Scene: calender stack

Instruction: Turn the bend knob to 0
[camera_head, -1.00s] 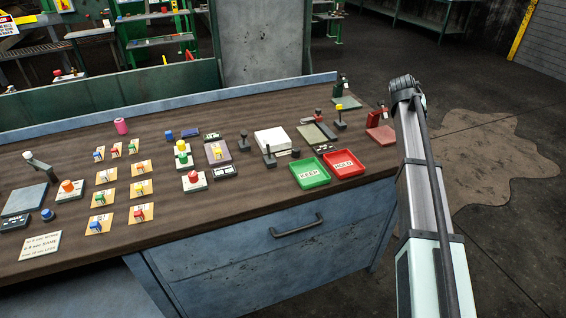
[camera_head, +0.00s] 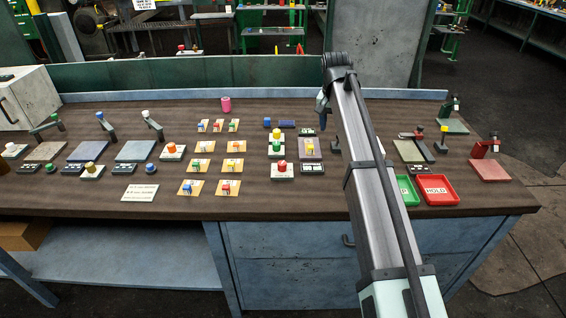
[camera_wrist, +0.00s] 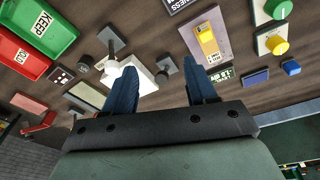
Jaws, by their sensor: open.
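My gripper (camera_wrist: 163,80) is open, with two blue fingers pointing down over the bench and nothing between them. In the head view it shows only in part (camera_head: 323,105), beside my arm's dark top joint. In the wrist view a white block (camera_wrist: 145,80) lies under and between the fingers. A dark post on a base (camera_wrist: 165,68) stands near it, and a second one (camera_wrist: 111,40) stands farther left. A small dark round knob (camera_wrist: 83,68) sits next to a display (camera_wrist: 61,74). No bend label is legible, so I cannot tell which piece is the bend knob.
The green KEEP tray (camera_wrist: 40,30) and red HOLD tray (camera_head: 437,190) are near the bench's right front. Colored buttons, cards and stamp-like stations fill the left side. My arm hides part of the bench.

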